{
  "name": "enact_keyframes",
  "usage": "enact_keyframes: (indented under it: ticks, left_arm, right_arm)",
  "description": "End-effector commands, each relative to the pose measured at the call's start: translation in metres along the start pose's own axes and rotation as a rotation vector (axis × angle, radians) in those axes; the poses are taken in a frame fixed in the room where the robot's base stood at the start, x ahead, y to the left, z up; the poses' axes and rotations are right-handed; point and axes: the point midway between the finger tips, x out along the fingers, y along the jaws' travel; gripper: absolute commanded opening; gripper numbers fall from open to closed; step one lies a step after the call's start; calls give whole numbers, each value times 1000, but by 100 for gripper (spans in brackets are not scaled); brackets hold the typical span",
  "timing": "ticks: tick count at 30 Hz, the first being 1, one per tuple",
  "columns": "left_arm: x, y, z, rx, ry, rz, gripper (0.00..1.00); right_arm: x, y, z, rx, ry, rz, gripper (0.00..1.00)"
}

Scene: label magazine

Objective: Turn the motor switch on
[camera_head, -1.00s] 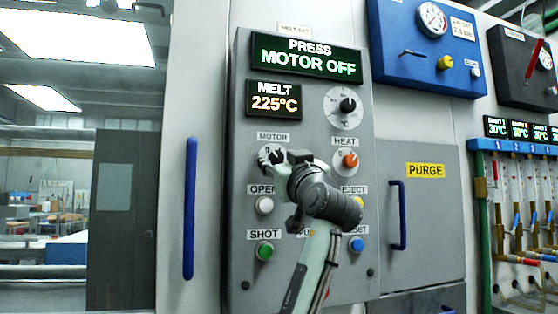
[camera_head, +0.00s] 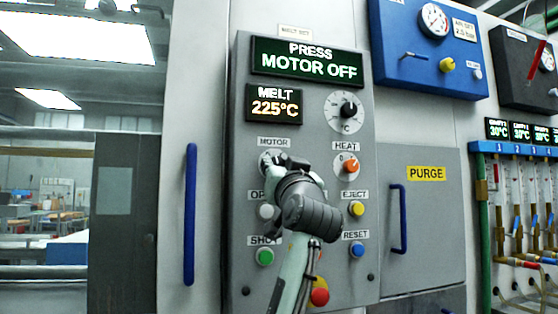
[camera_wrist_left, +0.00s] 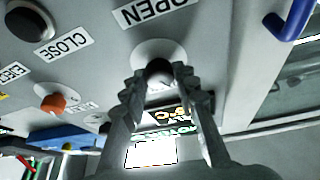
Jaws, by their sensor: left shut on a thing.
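The motor switch is a dark knob (camera_wrist_left: 160,70) on a round white dial, which shows under the MOTOR label in the head view (camera_head: 265,158). My left gripper (camera_head: 277,162) is at this knob. In the left wrist view its fingertips (camera_wrist_left: 159,74) are shut on the knob, one on each side. The gripper hides most of the knob in the head view, so its pointer cannot be read. The display (camera_head: 306,61) above reads PRESS MOTOR OFF. My right gripper is not in view.
Close by on the grey panel are the orange HEAT knob (camera_head: 350,166), green SHOT button (camera_head: 265,257), yellow EJECT button (camera_head: 356,209), blue RESET button (camera_head: 357,250) and a red button (camera_head: 319,292). Blue handles (camera_head: 190,212) (camera_head: 400,218) stand out on either side.

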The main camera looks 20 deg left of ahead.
Motion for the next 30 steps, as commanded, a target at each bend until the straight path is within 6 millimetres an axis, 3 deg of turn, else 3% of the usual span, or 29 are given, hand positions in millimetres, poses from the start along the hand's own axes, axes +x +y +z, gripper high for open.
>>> enact_keyframes:
  ticks: [8,12,15,30]
  left_arm:
    - [2,-3,-4,244,-7,100,0]
    - [1,-4,-4,367,-10,150,0]
    - [1,-4,-3,454,-13,186,0]
    - [1,-5,-3,786,-23,321,0]
  right_arm:
    - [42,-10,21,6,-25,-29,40]
    - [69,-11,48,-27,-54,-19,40]
    - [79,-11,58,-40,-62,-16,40]
    - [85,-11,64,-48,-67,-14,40]
